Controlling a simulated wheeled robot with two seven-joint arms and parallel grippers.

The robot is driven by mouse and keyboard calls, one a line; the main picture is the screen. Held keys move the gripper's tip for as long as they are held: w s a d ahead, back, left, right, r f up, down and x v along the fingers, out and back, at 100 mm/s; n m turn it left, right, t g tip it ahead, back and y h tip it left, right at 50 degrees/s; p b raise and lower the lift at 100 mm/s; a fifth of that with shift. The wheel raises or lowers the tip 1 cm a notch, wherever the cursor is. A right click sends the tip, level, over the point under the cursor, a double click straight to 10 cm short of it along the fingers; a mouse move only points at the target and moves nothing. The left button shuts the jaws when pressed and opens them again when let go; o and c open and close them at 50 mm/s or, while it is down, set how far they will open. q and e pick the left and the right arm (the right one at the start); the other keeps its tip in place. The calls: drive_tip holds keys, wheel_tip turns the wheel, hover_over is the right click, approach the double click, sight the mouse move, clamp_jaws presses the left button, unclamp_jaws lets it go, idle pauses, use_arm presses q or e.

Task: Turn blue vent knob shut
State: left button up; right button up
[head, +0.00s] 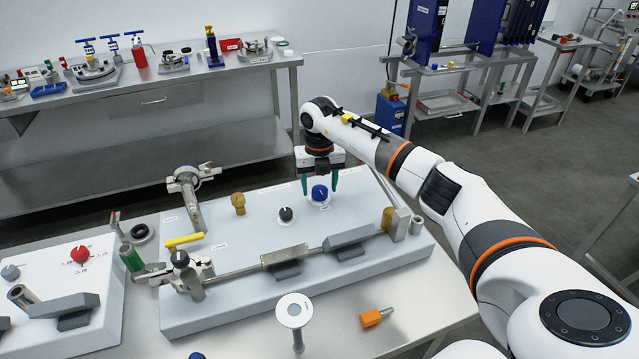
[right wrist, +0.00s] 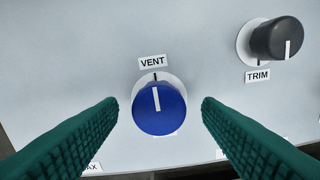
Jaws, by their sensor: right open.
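The blue vent knob (head: 320,193) sits on the light panel (head: 255,285) in the head view. In the right wrist view the blue knob (right wrist: 159,109) has a white pointer line and a white disc behind it. The line points toward the VENT label (right wrist: 152,62). My right gripper (head: 319,190) is above the panel with its green fingers pointing down. In the right wrist view its fingers (right wrist: 160,107) are open, one on each side of the knob, with visible gaps. My left gripper is not in view.
A black TRIM knob (right wrist: 277,39) is close to the blue knob; it also shows in the head view (head: 286,214).

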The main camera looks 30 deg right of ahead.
drive_tip(key=shift+s+f, duration=0.1)
drive_tip(key=shift+f, duration=0.4)
drive_tip(key=c, duration=1)
